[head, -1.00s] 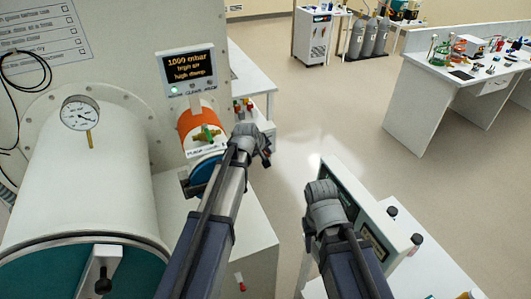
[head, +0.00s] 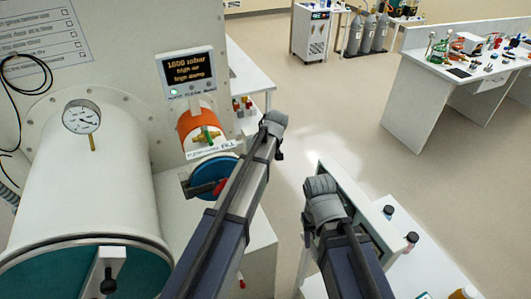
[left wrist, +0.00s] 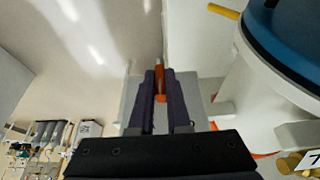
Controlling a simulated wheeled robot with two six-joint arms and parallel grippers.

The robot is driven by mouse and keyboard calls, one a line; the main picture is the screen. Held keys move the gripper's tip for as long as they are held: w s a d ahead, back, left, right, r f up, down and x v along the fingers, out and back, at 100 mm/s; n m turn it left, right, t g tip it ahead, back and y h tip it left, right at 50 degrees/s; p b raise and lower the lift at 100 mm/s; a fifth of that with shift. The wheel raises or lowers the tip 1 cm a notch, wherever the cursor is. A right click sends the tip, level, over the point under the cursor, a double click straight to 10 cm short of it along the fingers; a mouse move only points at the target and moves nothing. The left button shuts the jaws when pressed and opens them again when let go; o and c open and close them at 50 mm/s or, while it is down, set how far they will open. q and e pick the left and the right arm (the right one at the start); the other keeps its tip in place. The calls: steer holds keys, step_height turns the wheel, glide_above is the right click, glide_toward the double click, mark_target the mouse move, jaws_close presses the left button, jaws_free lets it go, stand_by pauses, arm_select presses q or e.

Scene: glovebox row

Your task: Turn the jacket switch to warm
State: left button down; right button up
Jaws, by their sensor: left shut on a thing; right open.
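An orange-red lever (left wrist: 160,82) stands between the fingers of my left gripper (left wrist: 160,90), which is shut on it. I take it to be the jacket switch's lever, but no marking for warm is readable. A red lever (head: 221,186), probably the same one, shows in the head view beside the blue disc (head: 208,173), partly behind my left arm. My left fingertips are hidden in the head view. My right gripper (head: 322,200) is open and empty, over the right-hand bench; its fingertips are hard to see.
The large white cylinder (head: 85,190) with a gauge (head: 82,117) stands at left. A display (head: 187,72) hangs above an orange cylinder (head: 198,120) with a brass valve. A bench with capped bottles (head: 411,238) is at lower right. Open floor lies beyond.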

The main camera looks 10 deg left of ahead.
stand_by(0.3)
arm_select(q)
steer(key=c, duration=0.9)
jaws_free()
steer(key=shift+r, duration=0.1)
steer(key=p+v, duration=0.7)
steer(key=shift+s+d+r, duration=0.1)
steer(key=shift+s+r, duration=0.05)
steer(key=shift+r, duration=0.15)
